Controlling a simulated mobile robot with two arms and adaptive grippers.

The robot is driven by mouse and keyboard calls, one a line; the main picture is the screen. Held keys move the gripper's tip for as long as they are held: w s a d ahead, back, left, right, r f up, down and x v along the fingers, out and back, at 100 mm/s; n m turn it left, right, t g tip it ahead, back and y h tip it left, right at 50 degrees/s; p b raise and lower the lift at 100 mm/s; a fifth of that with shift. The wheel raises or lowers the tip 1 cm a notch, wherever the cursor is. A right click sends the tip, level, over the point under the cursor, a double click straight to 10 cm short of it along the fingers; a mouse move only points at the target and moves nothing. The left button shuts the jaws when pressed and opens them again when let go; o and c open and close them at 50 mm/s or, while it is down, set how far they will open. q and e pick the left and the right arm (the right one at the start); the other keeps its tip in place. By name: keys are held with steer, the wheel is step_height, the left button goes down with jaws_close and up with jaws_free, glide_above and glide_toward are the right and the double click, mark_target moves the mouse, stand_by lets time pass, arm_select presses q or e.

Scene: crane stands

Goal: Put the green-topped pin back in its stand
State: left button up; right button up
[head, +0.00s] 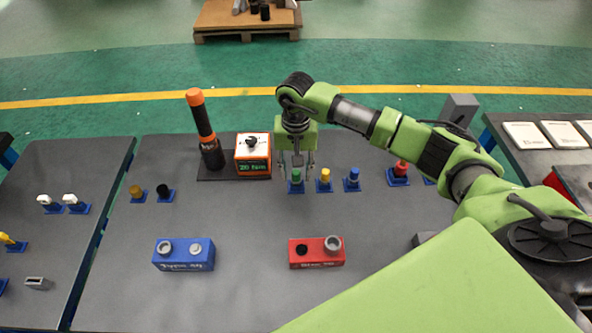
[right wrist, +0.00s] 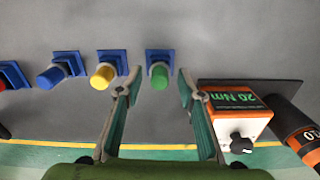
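The green-topped pin (head: 296,175) stands in a small blue stand (head: 296,188) in the row near the table's middle. In the right wrist view the green cap (right wrist: 160,78) shows at the near side of its blue stand (right wrist: 160,57). My right gripper (head: 297,166) is open and points down over the pin. Its two fingers (right wrist: 158,84) are spread to either side of the green cap with gaps, and nothing is held. I cannot tell how far down the fingertips reach. My left gripper is in neither view.
A yellow-topped pin (head: 325,175) and a blue-topped pin (head: 352,176) stand close to the right. An orange 20 Nm box (head: 253,160) and an upright driver (head: 204,130) stand left of the gripper. Blue (head: 184,256) and red (head: 312,256) blocks lie in front; grey table between is clear.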

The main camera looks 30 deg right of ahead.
mark_target(296, 172)
steer(key=shift+r, duration=0.1)
stand_by(0.3)
steer(key=shift+r+p, duration=1.15)
steer(key=shift+r, duration=1.25)
step_height(296, 172, up, 12)
